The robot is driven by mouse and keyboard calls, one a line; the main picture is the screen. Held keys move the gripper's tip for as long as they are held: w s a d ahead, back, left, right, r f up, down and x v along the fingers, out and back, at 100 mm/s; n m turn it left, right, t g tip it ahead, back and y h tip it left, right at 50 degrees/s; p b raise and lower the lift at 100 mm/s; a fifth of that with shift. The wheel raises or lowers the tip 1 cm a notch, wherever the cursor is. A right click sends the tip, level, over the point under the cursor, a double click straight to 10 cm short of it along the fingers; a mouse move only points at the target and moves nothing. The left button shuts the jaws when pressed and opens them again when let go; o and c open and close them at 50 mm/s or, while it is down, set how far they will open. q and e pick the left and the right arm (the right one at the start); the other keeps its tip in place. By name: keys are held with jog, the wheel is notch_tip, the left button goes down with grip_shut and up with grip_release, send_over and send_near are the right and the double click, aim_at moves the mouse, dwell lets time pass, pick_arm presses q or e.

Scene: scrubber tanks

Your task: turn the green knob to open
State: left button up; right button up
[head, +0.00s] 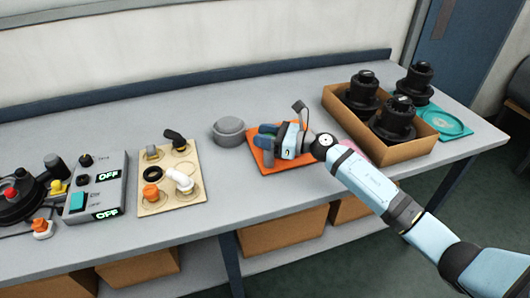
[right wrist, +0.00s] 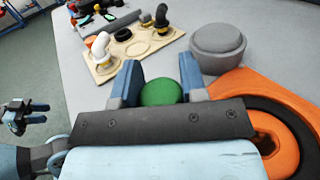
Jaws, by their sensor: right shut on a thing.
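The green knob (right wrist: 161,92) shows in the right wrist view as a round green top between the two blue fingers. My right gripper (head: 268,141) is shut on it, with a finger on each side; it also shows in the right wrist view (right wrist: 163,88). In the head view the gripper is over the orange plate (head: 294,160) and hides the knob. The knob's lower part and how far it is turned cannot be seen. My left gripper (right wrist: 24,117) shows small at the left edge of the right wrist view, away from the table; its jaws are too small to judge.
A grey round lidded piece (head: 229,132) stands left of the orange plate. A beige board (head: 156,207) with pipe fittings and a grey switch box (head: 95,200) are further left. A cardboard box (head: 386,152) with black knobbed parts and a teal tray (head: 447,124) are right.

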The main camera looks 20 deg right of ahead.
jog(key=n+g+b, duration=0.1)
jog(key=b, duration=0.1)
jog(key=n+g+y+b, duration=0.1)
jog(key=b, duration=0.1)
jog(key=shift+f, duration=0.25)
jog(key=shift+s+r+n+g+y+b, duration=0.1)
jog(key=shift+n+g+y+b, duration=0.2)
jog(key=shift+g+y+b, duration=0.4)
pick_arm(q)
jog(key=f, duration=0.2)
jog(key=shift+w+d+f+t, duration=0.25)
jog(key=shift+f+t, duration=0.15)
pick_arm(e)
jog(key=shift+r+g, duration=0.1)
jog(key=shift+g, duration=0.2)
pick_arm(q)
jog(key=shift+d+b, duration=0.1)
jog(key=shift+b, duration=0.2)
pick_arm(e)
jog(key=shift+r+n+g, duration=0.1)
jog(key=shift+n+g, duration=0.2)
pick_arm(q)
jog(key=shift+r+h, duration=0.2)
jog(key=shift+h, duration=0.1)
pick_arm(e)
jog(key=o, duration=0.9)
jog(key=shift+a, duration=0.1)
